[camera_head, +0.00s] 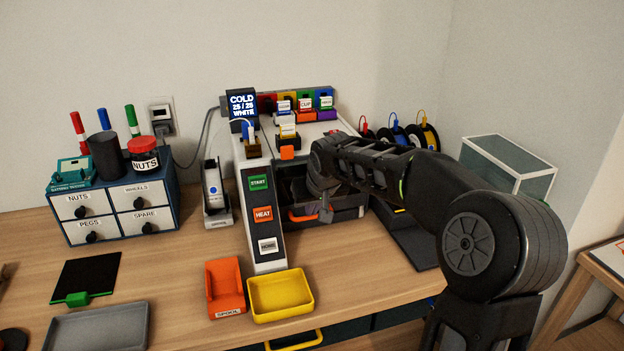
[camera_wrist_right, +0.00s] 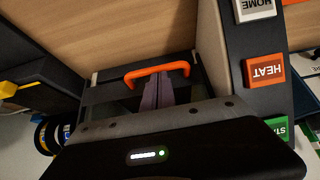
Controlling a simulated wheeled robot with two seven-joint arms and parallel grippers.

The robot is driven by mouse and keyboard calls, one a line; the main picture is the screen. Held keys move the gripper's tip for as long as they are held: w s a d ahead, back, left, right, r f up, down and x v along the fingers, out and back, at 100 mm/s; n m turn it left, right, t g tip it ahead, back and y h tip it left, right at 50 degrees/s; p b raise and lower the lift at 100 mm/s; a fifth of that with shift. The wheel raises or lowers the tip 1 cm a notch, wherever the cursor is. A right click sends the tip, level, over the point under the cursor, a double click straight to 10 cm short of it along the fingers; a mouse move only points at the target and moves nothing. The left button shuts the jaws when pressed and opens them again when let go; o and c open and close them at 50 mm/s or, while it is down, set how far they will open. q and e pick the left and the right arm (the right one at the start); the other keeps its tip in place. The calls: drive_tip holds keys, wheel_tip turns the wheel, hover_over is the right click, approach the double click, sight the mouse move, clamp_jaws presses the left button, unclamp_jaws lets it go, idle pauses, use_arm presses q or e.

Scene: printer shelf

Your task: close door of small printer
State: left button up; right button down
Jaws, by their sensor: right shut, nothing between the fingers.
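The small printer has a grey front panel (camera_head: 260,205) with START, HEAT and HOME buttons. Its dark door (camera_wrist_right: 103,93) carries an orange handle (camera_head: 303,216), which also shows in the right wrist view (camera_wrist_right: 158,73). In the head view the door appears low at the front, with a dark opening above it. My arm covers part of it, so its exact angle is unclear. My right gripper (camera_head: 326,214) is shut and empty. In the right wrist view its fingertips (camera_wrist_right: 158,88) are together, close beside the handle on the printer side; I cannot tell whether they touch. My left gripper is out of view.
An orange bin (camera_head: 225,287) and a yellow tray (camera_head: 280,294) stand before the printer. A drawer unit (camera_head: 115,207) is at left, filament spools (camera_head: 395,135) behind my arm, and a glass-sided box (camera_head: 508,163) at right.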

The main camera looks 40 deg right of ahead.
wheel_tip(320, 180, down, 3)
drive_tip(key=shift+r+b, duration=0.2)
drive_tip(key=shift+b, duration=0.35)
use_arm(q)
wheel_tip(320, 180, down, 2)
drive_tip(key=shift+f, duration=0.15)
use_arm(e)
drive_tip(key=shift+s+f, duration=0.1)
drive_tip(key=shift+f, duration=0.1)
drive_tip(key=shift+r+p, duration=0.45)
drive_tip(key=shift+r, duration=0.15)
drive_tip(key=r, duration=0.1)
drive_tip(key=r+p, duration=0.1)
drive_tip(key=r, duration=0.1)
drive_tip(key=r+p, duration=0.1)
drive_tip(key=shift+w+r, duration=0.15)
drive_tip(key=shift+w, duration=0.2)
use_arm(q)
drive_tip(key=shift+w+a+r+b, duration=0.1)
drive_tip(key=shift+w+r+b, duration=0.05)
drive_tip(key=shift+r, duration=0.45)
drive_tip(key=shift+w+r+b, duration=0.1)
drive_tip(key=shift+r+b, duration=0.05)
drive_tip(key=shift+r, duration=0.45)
use_arm(e)
drive_tip(key=v, duration=0.9)
drive_tip(key=shift+s, duration=0.1)
